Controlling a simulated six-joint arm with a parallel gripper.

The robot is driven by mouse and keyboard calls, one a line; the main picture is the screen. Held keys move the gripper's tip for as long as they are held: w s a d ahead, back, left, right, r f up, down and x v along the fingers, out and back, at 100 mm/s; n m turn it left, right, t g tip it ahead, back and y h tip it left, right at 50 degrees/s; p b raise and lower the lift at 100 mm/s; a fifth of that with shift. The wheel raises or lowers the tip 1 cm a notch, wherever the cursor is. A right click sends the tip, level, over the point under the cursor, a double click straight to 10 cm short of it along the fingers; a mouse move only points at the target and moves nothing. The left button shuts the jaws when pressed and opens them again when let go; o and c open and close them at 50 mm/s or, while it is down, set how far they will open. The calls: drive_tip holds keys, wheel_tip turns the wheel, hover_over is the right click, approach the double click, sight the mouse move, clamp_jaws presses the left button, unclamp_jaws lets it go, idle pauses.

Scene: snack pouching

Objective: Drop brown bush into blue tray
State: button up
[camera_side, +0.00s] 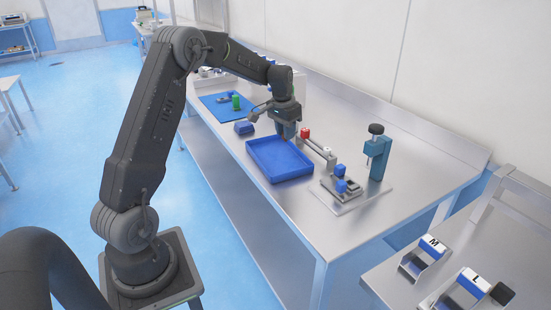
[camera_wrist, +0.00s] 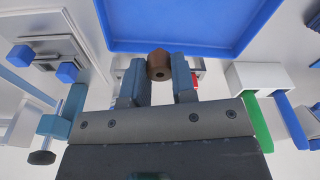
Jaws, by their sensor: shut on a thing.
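The brown bush (camera_wrist: 158,64) is a small brown cylinder with a dark hole in its end, held between the two fingers of my gripper (camera_wrist: 158,75) in the wrist view. My gripper also shows in the side view (camera_side: 286,132), above the table at the back edge of the blue tray. I cannot make out the bush there. The blue tray (camera_side: 279,160) is a shallow, empty rectangle on the steel table. Its bare floor also fills the top of the wrist view (camera_wrist: 180,25).
A teal post with a black knob (camera_side: 378,152) and a plate with blue cubes (camera_side: 341,187) stand right of the tray. A rail with a red block (camera_side: 305,133) lies behind it. A small blue box (camera_side: 244,128) and a green block (camera_side: 236,101) are to the left.

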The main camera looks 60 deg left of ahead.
drive_tip(key=a+f, duration=0.1)
drive_tip(key=a, duration=0.1)
hover_over(281, 161)
drive_tip(key=shift+s+f, duration=0.2)
drive_tip(key=shift+f, duration=2.7)
drive_tip(key=o, duration=1)
drive_tip(key=shift+c, duration=0.2)
wheel_tip(281, 161, up, 14)
drive_tip(key=s, duration=0.1)
drive_tip(key=shift+s+d, duration=0.2)
drive_tip(key=shift+s, duration=0.1)
